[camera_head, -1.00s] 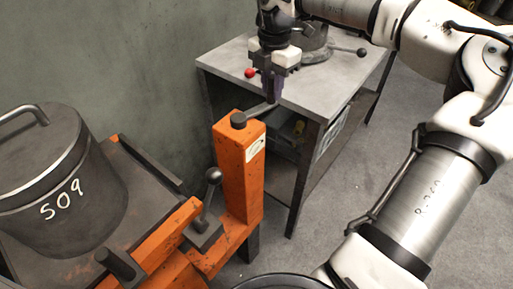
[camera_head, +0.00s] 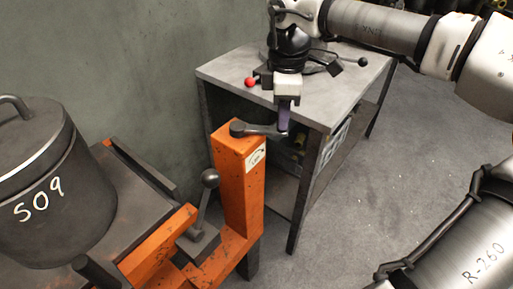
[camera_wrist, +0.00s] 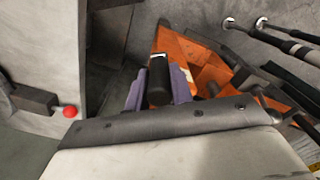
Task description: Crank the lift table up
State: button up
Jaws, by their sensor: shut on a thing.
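The crank (camera_head: 258,130) sits on top of the orange post (camera_head: 240,185) of the lift table. Its arm points right in the head view, from a dark hub to an upright handle. My gripper (camera_head: 284,118) reaches down from above and is shut on that handle. In the wrist view the black handle (camera_wrist: 159,78) stands between the purple fingertips. The lift table's dark top (camera_head: 140,205) in its orange frame is at lower left in the head view. A dark lidded pot (camera_head: 55,185) marked 509 stands on it.
A grey metal bench (camera_head: 225,75) stands behind the post, with a red ball knob (camera_head: 250,82) near its left side. A ball-topped lever (camera_head: 209,180) rises left of the post. A wall borders the left. Open floor (camera_head: 370,170) lies to the right.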

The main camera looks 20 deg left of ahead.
jog(key=shift+s+f, duration=0.15)
jog(key=shift+s, duration=0.1)
jog(key=o, duration=0.9)
jog(key=shift+s+d, duration=0.1)
jog(key=shift+s, duration=0.05)
jog(key=shift+r, duration=0.2)
jog(key=shift+r, duration=0.25)
notch_tip(320, 180, up, 8)
jog(key=p, duration=0.6)
jog(key=shift+f, duration=0.2)
jog(key=shift+f, duration=0.1)
